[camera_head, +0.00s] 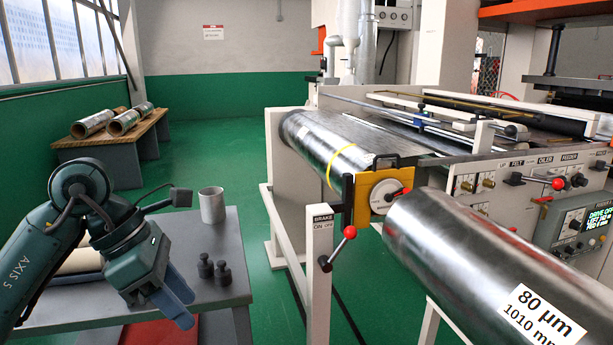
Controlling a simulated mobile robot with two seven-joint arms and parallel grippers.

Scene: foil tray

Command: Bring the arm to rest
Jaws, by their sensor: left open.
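My left arm (60,235), dark teal and marked AXIS 5, comes in from the left and bends down over the grey table. My left gripper (177,298) points down and to the right near the table's front part. It is open, and I see nothing between its fingers. My right gripper is not in view.
The grey table (235,290) is partly hidden by my arm. A large foil roll (460,255) labelled 80 µm lies at the right. Behind it is the machine with a mounted roll (315,140) and a red-knobbed brake lever (349,232). Green floor (215,145) is clear beyond the table.

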